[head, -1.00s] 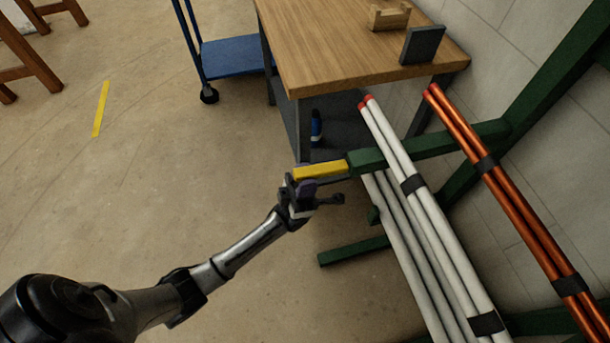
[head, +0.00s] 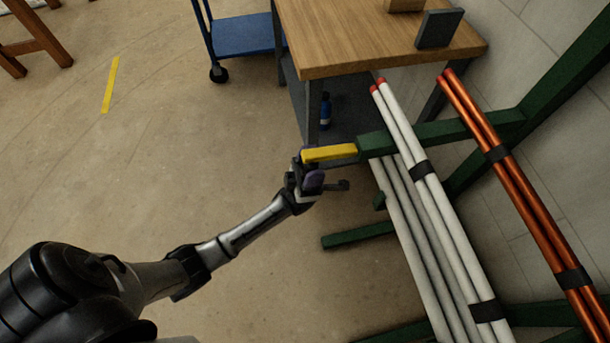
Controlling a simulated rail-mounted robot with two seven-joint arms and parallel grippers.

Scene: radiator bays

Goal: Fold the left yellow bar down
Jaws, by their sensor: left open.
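One yellow bar (head: 331,153) shows. It sticks out to the left from the end of a green rack arm (head: 440,134), roughly in line with it. My left gripper (head: 313,172) is at the bar's free left end, just below it in the picture. Its jaws are open, with purple pads showing. I cannot tell whether a finger touches the bar. My right gripper is not in view.
White tubes with red ends (head: 420,185) and copper-coloured tubes (head: 515,175) lean on the rack to the right. A wooden-topped table (head: 370,40) and blue cart (head: 243,37) stand behind. The floor left of the bar is clear.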

